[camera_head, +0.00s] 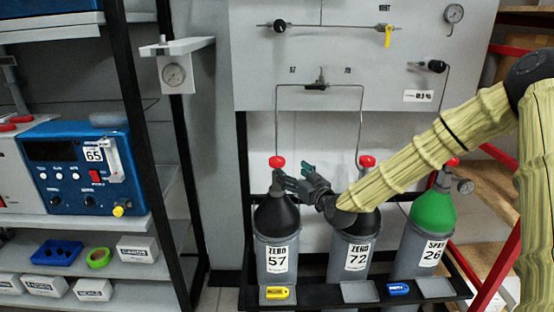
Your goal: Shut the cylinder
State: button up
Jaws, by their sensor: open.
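Three gas cylinders stand upright in a dark rack: ZERO 57 (267,238) with a black top, ZERO 72 (345,238), also black-topped, and SPAN 26 (432,212) with a green top. Each has a red valve knob: one on ZERO 57 (277,162), one on ZERO 72 (367,161) and one on SPAN 26 (452,162). My gripper (291,175) is open and empty. It points left, with its fingertips just right of and slightly below the ZERO 57 knob, apart from it as far as I can tell. My arm partly hides the ZERO 72 top.
A grey panel (350,65) with pipes and a yellow-handled valve (388,35) is behind the cylinders. A yellow tag (278,293) and a blue tag (398,289) lie at the rack's front. Shelves with a blue analyser (75,150) stand left; a gauge bracket (175,75) juts out.

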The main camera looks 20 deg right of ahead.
aim_at(281, 163)
jog(key=p+x, duration=0.1)
jog(key=x, duration=0.9)
jog(key=shift+w+a, duration=0.1)
jog(key=shift+w, duration=0.2)
jog(key=c, duration=1)
